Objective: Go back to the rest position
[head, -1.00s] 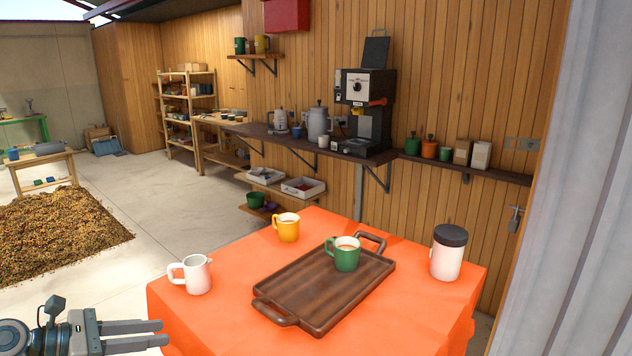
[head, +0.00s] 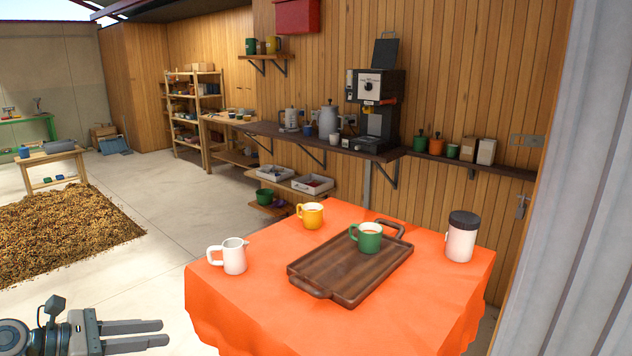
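My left gripper (head: 166,334) is at the lower left of the head view, to the left of the table with the orange cloth (head: 240,310). Its two fingers are parallel with a gap between them, and nothing is in them. It is apart from the table and everything on it. My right gripper is not in view.
On the cloth are a wooden tray (head: 330,272) bearing a green mug (head: 369,240), a yellow mug (head: 311,216), a white pitcher (head: 232,257) and a dark-lidded white jar (head: 461,240). A coffee machine (head: 377,95) stands on the wall shelf. Floor (head: 160,270) left of the table is clear.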

